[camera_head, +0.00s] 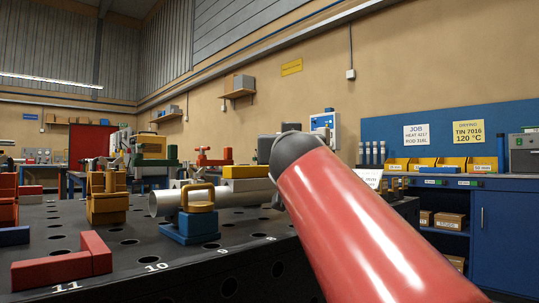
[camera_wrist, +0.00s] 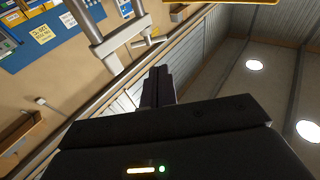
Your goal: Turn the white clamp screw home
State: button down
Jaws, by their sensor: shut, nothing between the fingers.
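In the wrist view, a pale grey-white part (camera_wrist: 125,38) with an upright rod, a crossbar and a small side peg shows at the upper left. It looks like the white clamp screw, but I cannot be sure. My gripper (camera_wrist: 161,72) points up the picture with its black fingers together and nothing between them. Its fingertips appear a little below and right of the pale part, apart from it in the picture; the depth gap is unclear. In the head view my red arm covers the right middle, and neither my gripper nor a white screw can be made out there.
A black perforated table (camera_head: 185,262) carries a metal tube (camera_head: 168,203), a blue clamp with a yellow handle (camera_head: 192,226), a yellow-orange block (camera_head: 106,208) and a red angle piece (camera_head: 62,268). A yellow edge (camera_wrist: 235,2) crosses the top of the wrist view. A blue workbench (camera_head: 500,230) stands right.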

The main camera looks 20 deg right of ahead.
jog(key=p+x, duration=0.5)
jog(key=x, duration=0.8)
jog(key=shift+w+d, duration=0.15)
jog(key=shift+w, duration=0.2)
jog(key=shift+w+a+r+b, duration=0.1)
jog(key=shift+w+a+b, duration=0.1)
jog(key=shift+w+b, duration=0.25)
jog(key=shift+w+a+b, duration=0.2)
jog(key=shift+w+b, duration=0.15)
jog(key=shift+w, duration=0.1)
